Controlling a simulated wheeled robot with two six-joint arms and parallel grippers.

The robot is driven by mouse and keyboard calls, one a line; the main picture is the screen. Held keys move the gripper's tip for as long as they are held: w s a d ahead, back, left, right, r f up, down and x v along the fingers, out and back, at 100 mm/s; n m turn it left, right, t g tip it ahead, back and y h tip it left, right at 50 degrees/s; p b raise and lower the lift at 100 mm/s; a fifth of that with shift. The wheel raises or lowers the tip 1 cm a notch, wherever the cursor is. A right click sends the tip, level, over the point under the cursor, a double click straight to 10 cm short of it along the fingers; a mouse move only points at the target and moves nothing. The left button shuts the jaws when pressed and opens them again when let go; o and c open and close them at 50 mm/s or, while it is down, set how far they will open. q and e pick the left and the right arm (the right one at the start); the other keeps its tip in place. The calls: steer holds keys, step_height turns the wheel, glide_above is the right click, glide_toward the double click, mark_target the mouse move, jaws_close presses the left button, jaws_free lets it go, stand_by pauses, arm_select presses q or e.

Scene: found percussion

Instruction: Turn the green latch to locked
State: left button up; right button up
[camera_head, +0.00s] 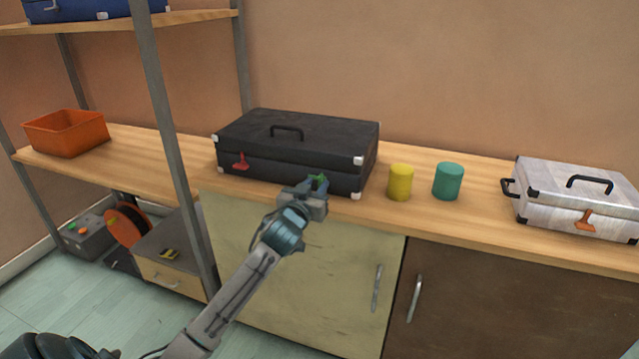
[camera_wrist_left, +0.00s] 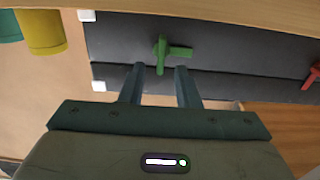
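The green latch (camera_head: 319,179) is on the front of the black case (camera_head: 310,135), toward its right end. My left gripper (camera_head: 314,186) is in front of it, partly hiding it. In the left wrist view, which looks upside down, the green latch (camera_wrist_left: 162,52) shows a post with an arm pointing to the right. The left gripper's two fingers (camera_wrist_left: 160,72) are apart with nothing between them, and their tips are just short of the latch. I cannot tell whether they touch it. My right gripper is not in view.
A red latch (camera_head: 241,161) is on the same case's left side. A yellow cylinder (camera_head: 400,182) and a teal cylinder (camera_head: 448,181) stand right of the case. A silver case (camera_head: 565,200) is further right. A shelf post (camera_head: 170,140) rises to the left, by an orange bin (camera_head: 65,132).

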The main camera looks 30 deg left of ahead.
mark_target(321, 182)
arm_select(q)
steer(key=shift+x, duration=1.35)
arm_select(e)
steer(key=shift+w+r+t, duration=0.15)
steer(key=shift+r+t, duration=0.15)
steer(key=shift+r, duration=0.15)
arm_select(q)
jaws_close()
